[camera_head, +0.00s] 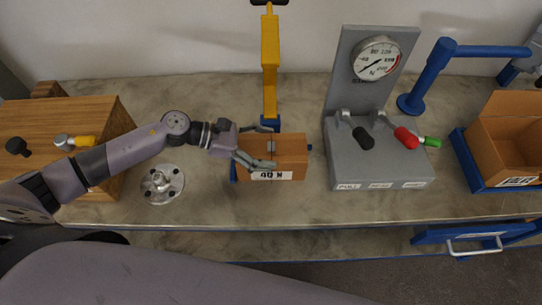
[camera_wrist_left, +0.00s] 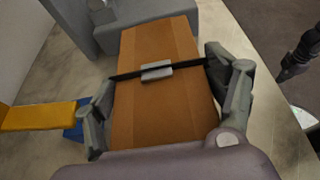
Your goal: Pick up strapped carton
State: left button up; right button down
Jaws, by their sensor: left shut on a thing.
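The strapped carton (camera_head: 290,150) is a brown box with a dark strap, a grey buckle and a white label on its front. It sits at the middle of the bench, by the foot of a yellow post. My left gripper (camera_head: 256,147) reaches it from the left, with its fingers at the carton's left part. In the left wrist view the carton (camera_wrist_left: 165,105) lies between the two fingers of the left gripper (camera_wrist_left: 165,110), which is shut on it. The strap and buckle (camera_wrist_left: 157,71) cross its top. The carton's underside is hidden. My right gripper is not in view.
A yellow post (camera_head: 270,65) stands right behind the carton. A grey gauge panel (camera_head: 380,160) with levers is to the right, and an open carton (camera_head: 507,140) in a blue tray further right. A round metal flange (camera_head: 161,186) and wooden box (camera_head: 60,120) are left.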

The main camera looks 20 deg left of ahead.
pick_arm(q)
jog(key=shift+f, duration=0.15)
jog(key=c, duration=0.8)
jog(key=shift+c, duration=0.6)
jog(key=shift+r, duration=0.2)
